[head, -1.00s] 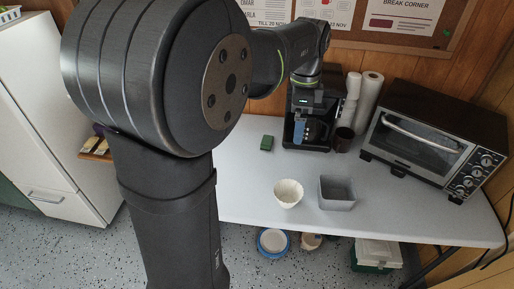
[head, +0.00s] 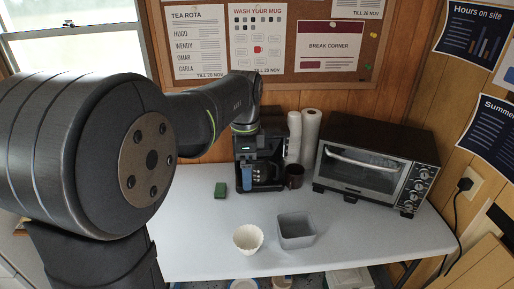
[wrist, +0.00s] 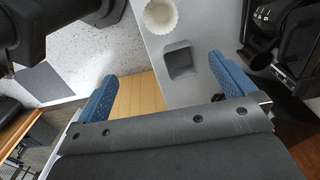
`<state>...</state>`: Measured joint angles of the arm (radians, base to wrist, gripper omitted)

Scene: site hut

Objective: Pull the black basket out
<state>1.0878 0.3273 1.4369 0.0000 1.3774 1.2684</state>
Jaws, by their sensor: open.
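The black coffee maker (head: 272,148) stands at the back of the table in the head view, with a glass carafe (head: 263,173) low in it. My gripper (head: 246,178) is in front of its left side and hides part of it. I cannot make out the black basket clearly behind my gripper. In the wrist view my gripper (wrist: 162,68) has its two blue fingers wide apart, with nothing between them. The dark coffee maker (wrist: 298,40) shows there at the right edge, beyond the right finger. Whether a finger touches it, I cannot tell.
A white paper filter (head: 248,238) and an open grey bin (head: 296,230) stand at the table's front. A green sponge (head: 220,190) lies left of the coffee maker. A dark mug (head: 294,177), paper rolls (head: 310,135) and a toaster oven (head: 365,170) stand to its right.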

